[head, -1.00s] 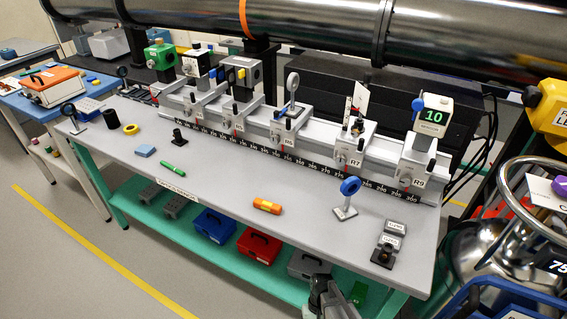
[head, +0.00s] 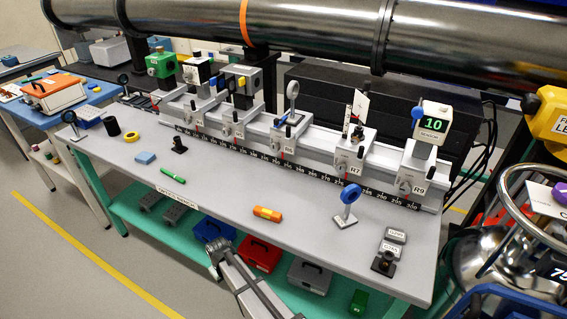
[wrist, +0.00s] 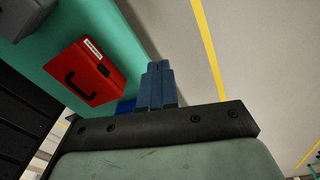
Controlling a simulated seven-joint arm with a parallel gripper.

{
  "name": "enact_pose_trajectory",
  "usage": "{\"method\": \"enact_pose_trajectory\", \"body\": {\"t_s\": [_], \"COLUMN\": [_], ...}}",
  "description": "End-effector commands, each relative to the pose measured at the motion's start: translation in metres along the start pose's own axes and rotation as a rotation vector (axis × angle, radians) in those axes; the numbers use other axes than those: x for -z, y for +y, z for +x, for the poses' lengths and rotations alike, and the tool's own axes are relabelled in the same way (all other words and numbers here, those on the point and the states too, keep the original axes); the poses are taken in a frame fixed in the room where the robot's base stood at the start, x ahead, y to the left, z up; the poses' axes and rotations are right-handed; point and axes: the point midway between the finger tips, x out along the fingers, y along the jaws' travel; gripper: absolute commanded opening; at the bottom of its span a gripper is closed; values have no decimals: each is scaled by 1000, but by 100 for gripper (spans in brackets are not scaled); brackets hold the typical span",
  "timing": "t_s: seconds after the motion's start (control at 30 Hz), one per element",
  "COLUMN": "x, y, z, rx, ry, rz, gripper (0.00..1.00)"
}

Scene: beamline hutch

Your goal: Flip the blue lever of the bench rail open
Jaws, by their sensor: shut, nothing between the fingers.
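The bench rail (head: 330,178) runs along the back of the grey bench in the head view, with several labelled carriages on it. A small blue part (head: 279,122) shows at the carriage near the middle of the rail. It may be the blue lever, but it is too small to tell its position. My gripper (wrist: 160,66) shows in the wrist view with its blue fingers together and empty. It is beside the lower shelf, over the floor, well apart from the rail. My arm shows at the bench's front edge in the head view.
A red case (head: 258,254) sits on the green shelf and in the wrist view (wrist: 95,72). A large pipe (head: 300,30) crosses above the rail.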

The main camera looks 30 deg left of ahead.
Motion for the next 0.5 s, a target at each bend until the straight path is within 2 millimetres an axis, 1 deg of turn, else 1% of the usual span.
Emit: {"method": "enact_pose_trajectory", "body": {"t_s": [0.03,0.17,0.2,0.27,0.3,0.33,0.43,0.5], "x": [24,72,86,104,113,118,133,140], "y": [-14,-48,-58,-70,-74,-77,-78,-75], "z": [-9,-36,-47,-65,-77,-86,-118,-141], "rx": [-13,-44,-48,-47,-39,-29,11,47], "ry": [29,103,129,166,189,205,257,292], "rz": [-39,-130,-154,-174,-177,-174,-151,-123], "gripper": [0,0,0,0,0,0,0,0]}}
